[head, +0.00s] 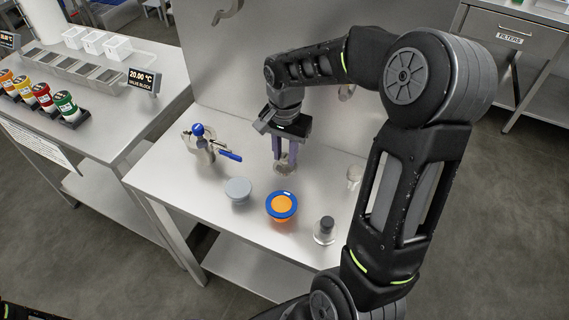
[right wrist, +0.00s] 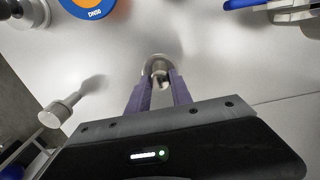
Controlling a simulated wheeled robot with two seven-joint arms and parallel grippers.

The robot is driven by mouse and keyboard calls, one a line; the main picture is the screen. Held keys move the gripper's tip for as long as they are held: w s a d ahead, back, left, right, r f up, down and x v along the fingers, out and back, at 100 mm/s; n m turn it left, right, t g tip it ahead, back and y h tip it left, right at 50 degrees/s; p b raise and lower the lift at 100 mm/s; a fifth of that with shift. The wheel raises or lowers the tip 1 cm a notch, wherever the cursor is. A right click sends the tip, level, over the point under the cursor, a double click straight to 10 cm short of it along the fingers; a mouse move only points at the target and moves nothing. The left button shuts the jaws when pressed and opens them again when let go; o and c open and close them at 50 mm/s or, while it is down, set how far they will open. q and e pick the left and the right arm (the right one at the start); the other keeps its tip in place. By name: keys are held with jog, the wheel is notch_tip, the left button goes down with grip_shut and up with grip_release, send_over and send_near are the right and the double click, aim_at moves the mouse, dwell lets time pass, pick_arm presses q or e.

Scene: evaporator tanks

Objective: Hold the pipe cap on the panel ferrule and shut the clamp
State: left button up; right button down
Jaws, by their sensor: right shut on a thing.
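My right gripper (head: 284,160) points down over the steel table and is shut on a small round metal part, which looks like the pipe cap (head: 281,170). In the right wrist view this pipe cap (right wrist: 158,68) sits between the two purple fingers. A metal fitting with a blue knob and blue handle, perhaps the clamp (head: 203,152), stands to the left of the gripper, apart from it. A round metal piece on the upright panel, perhaps the panel ferrule (head: 346,92), is partly hidden behind my right arm. My left gripper is not in view.
A grey round-topped piece (head: 238,190), an orange and blue piece (head: 281,206), a black-topped piece (head: 325,231) and a pale flanged piece (head: 355,175) stand on the table (head: 165,180). The steel panel (head: 230,70) rises behind. A bench (head: 130,100) stands left.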

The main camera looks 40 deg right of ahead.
aim_at(285, 156)
jog(key=shift+r+p, duration=1.65)
jog(key=shift+r, duration=0.6)
